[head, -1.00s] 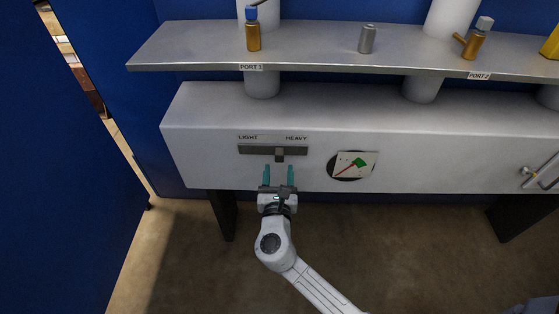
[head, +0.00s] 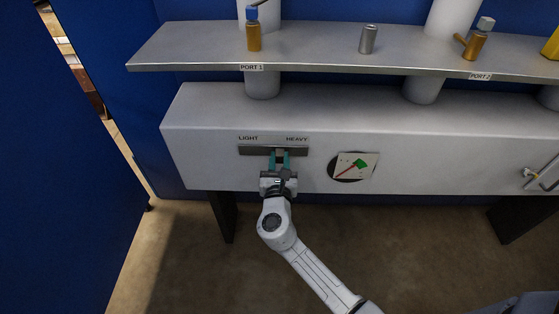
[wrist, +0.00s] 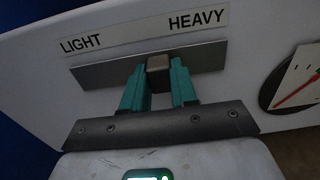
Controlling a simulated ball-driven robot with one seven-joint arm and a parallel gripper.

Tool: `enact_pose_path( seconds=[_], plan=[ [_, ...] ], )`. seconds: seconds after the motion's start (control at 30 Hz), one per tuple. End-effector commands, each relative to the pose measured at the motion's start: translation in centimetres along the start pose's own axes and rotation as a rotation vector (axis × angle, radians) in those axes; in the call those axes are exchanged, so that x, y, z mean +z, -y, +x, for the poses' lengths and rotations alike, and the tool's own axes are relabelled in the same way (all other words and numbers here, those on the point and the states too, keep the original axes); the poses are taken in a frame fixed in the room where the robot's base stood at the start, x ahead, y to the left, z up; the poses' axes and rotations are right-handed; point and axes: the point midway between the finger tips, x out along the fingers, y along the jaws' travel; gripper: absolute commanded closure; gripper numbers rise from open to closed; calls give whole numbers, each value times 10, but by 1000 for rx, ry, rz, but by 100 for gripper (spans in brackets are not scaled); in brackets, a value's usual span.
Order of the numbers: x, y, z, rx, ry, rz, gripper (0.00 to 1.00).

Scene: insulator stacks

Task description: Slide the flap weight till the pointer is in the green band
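The flap weight is a small grey-brown block (wrist: 158,72) on a dark slide rail (wrist: 100,73) under the LIGHT and HEAVY labels. It sits a little right of the rail's middle. The teal fingers of my gripper (wrist: 159,88) stand on either side of the block and appear to touch it. My gripper also shows in the head view (head: 280,161), where it hides most of the block. The gauge (head: 366,171) to the right has a pale face, a red pointer and a green band (head: 360,163). The pointer slants up right toward the band; whether its tip is inside is too small to tell.
A blue wall (head: 60,180) stands at left. A handle (head: 540,172) sticks out at far right. The floor in front is open.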

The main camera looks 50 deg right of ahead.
Motion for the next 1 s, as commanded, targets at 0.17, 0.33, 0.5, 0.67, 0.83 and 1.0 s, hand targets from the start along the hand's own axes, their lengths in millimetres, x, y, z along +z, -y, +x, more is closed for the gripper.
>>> enact_pose_path(
  seconds=[0.17, 0.33, 0.5, 0.67, 0.83, 1.0],
  plan=[
    [0, 0, 0, 0, 0, 0, 90],
    [0, 0, 0, 0, 0, 0, 100],
    [0, 0, 0, 0, 0, 0, 100],
    [-1, 4, 0, -1, -1, 0, 100],
    [0, 16, 0, 0, 0, 0, 100],
    [0, 15, 0, 0, 0, 0, 100]
  ],
)
